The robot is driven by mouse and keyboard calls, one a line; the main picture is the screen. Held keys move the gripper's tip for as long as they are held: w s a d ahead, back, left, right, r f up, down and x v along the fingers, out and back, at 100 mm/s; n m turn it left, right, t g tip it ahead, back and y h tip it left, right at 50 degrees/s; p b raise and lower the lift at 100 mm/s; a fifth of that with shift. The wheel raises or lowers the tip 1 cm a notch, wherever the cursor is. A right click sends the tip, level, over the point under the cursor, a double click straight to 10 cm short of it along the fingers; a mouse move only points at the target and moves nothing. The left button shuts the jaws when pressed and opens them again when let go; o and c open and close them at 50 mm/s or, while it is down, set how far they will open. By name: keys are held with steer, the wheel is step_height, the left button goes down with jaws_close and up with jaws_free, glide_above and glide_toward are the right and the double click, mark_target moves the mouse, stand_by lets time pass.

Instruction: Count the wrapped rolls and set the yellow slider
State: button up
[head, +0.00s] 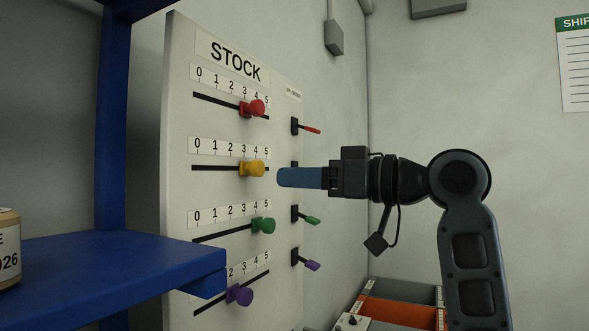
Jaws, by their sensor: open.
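The yellow slider (252,168) sits in the second slot of the white STOCK board (181,120), under a 0 to 5 scale. It stands around 3 to 4; the exact mark is hard to tell from this angle. My gripper (281,177) has blue fingers pointing left at the yellow knob, just right of it and apart from it in the picture. The fingers are seen side-on; the gripper is open and empty. A tan cylinder (9,245) with a white label, perhaps a wrapped roll, is cut off at the left edge on a blue shelf (120,262). No other rolls show.
Red (257,107), green (264,226) and purple (240,295) sliders sit above and below the yellow one. Small levers, one red (311,130), line the board's right side. The blue shelf's corner covers the board's lower left. An orange-and-grey unit (395,311) stands below my arm.

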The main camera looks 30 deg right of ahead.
mark_target(261, 167)
steer(key=shift+n, duration=0.3)
steer(key=shift+w+a+r+p, duration=0.3)
steer(key=shift+w+a, duration=0.25)
steer(key=shift+w, duration=0.5)
steer(key=shift+w+a+r+p, duration=0.35)
steer(key=shift+w+a, duration=0.15)
steer(key=shift+w, duration=0.5)
steer(key=shift+w+a+r+p, duration=0.3)
steer(key=shift+w+a, duration=0.25)
steer(key=shift+w, duration=0.5)
steer(key=shift+c, duration=0.4)
steer(key=shift+f, duration=0.1)
jaws_close()
